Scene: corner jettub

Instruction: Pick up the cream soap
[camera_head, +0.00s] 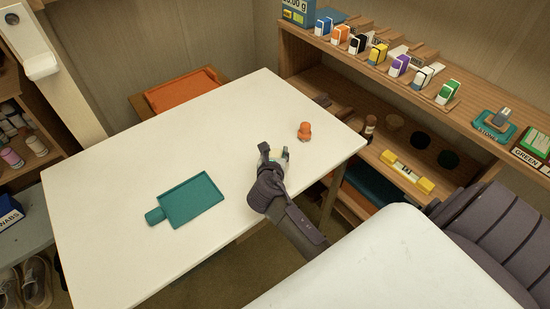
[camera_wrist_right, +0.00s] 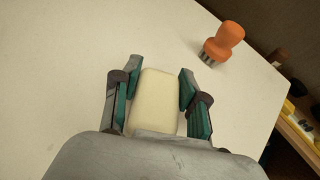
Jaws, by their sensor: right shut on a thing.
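The cream soap (camera_wrist_right: 153,100) is a pale rounded block between the two fingers of my right gripper (camera_wrist_right: 155,88) in the right wrist view. The gripper is shut on it. In the head view my right gripper (camera_head: 274,154) is over the right part of the white table (camera_head: 120,180), and the soap is mostly hidden by the fingers there. I cannot tell whether the soap touches the table. My left gripper is not in view.
A teal tray (camera_head: 192,202) lies left of the gripper. A wooden shelf (camera_head: 370,70) with several small boxes runs behind the table.

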